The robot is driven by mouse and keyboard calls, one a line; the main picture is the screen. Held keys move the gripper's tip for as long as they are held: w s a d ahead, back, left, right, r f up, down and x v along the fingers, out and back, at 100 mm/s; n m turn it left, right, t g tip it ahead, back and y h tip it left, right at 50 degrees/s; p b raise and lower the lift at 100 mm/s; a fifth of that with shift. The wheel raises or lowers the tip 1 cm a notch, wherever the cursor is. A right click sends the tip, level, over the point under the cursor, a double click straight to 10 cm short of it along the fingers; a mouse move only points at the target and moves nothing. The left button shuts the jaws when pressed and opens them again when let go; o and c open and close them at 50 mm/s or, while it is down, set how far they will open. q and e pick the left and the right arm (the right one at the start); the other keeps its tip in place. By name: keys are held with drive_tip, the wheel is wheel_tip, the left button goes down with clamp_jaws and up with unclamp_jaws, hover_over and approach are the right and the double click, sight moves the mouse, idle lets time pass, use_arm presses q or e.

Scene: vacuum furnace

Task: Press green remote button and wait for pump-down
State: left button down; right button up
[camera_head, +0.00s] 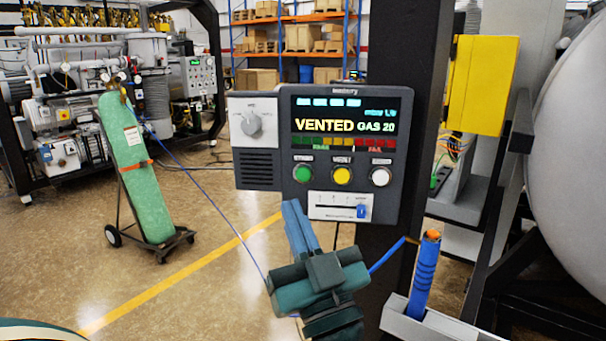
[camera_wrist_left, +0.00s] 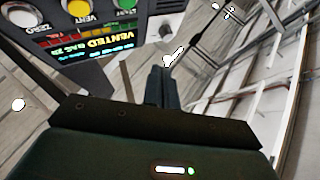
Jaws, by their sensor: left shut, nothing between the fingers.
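The leak detector panel (camera_head: 410,110) is fixed to a dark post, and its screen (camera_head: 345,118) reads "VENTED GAS 20". Below the screen are a green button (camera_head: 302,172), a yellow button (camera_head: 342,175) and a white button (camera_head: 380,176). My left gripper (camera_head: 293,208) is shut and empty, its fingers pointing up just below the green button, apart from it. In the left wrist view the panel appears upside down, with the green button (camera_wrist_left: 127,3) cut by the top edge and the shut fingers (camera_wrist_left: 157,85) below it. My right gripper is not in view.
A slider (camera_head: 340,206) sits under the buttons. A blue wand (camera_head: 424,275) stands in a holder at the right, beside the large grey vessel (camera_head: 565,150). A green gas cylinder (camera_head: 135,165) stands on a cart at the left. Open floor lies between.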

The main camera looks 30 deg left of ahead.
sight(303, 174)
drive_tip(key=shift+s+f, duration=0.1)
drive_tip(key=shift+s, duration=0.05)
use_arm(q)
drive_tip(key=w+a, duration=0.1)
drive_tip(key=w, duration=0.1)
drive_tip(key=w+a+b, duration=0.1)
drive_tip(key=w, duration=0.2)
drive_tip(key=w+a+b, duration=0.1)
drive_tip(key=w, duration=0.2)
drive_tip(key=shift+a, duration=0.4)
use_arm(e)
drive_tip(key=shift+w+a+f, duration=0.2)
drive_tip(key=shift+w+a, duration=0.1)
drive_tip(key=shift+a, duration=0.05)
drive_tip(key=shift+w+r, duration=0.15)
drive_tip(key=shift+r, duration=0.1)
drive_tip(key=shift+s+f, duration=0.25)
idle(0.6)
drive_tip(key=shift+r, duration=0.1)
